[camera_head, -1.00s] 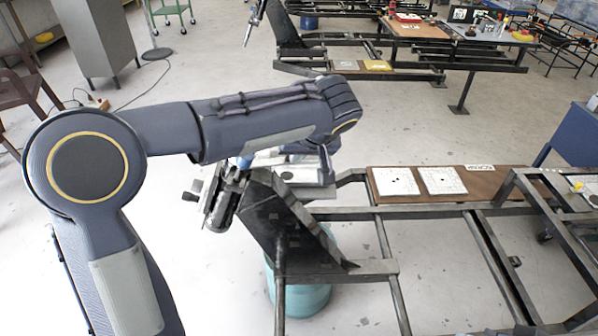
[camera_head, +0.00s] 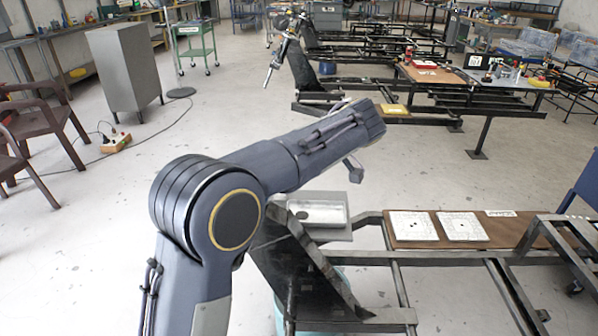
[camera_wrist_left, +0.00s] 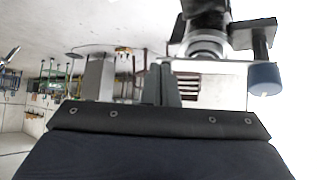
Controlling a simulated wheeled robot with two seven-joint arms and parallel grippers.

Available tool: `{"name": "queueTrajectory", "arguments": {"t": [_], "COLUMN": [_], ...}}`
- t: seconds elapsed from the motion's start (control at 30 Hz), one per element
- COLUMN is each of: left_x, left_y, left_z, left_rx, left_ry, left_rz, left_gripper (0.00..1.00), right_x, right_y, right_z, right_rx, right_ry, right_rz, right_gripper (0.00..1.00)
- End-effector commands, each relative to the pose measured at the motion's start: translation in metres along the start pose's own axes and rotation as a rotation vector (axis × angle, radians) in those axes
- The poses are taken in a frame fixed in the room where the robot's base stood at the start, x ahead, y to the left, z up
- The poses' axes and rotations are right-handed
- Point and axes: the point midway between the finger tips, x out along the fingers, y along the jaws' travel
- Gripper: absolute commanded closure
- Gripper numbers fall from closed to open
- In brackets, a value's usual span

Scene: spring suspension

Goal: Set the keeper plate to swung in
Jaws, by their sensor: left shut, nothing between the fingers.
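In the left wrist view my left gripper (camera_wrist_left: 166,84) points away from the camera with its two grey fingers together and nothing between them. A dark round mechanism (camera_wrist_left: 206,25) stands at the top right of that view, apart from the fingers. A dark bracket (camera_wrist_left: 253,36) extends to its right, with a blue-capped knob (camera_wrist_left: 264,78) below. I cannot tell which part is the keeper plate or how it is set. My right gripper is not in view.
A metal tray (camera_head: 310,214) sits beside the upright plate. A dark steel frame (camera_head: 395,290) runs to the right, carrying a brown board (camera_head: 400,240) with white sheets (camera_head: 413,226). A grey cabinet (camera_head: 125,70) and brown chairs (camera_head: 35,125) stand at the left. Open floor lies between.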

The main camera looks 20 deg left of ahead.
Motion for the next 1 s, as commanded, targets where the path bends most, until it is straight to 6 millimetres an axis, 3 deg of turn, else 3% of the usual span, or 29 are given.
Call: {"name": "queueTrajectory", "arguments": {"t": [0.33, 1.0], "left_x": [0.006, 0.009], "left_y": [-0.002, -0.003], "left_z": [-0.014, -0.017], "left_rx": [-0.029, -0.029], "left_ry": [0.007, 0.009], "left_rz": [-0.015, -0.016], "left_gripper": [1.0, 1.0], "right_x": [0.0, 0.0], "right_y": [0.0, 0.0], "right_z": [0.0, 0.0], "right_rx": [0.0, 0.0], "right_ry": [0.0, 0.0], "right_rz": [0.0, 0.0], "right_gripper": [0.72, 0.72]}}
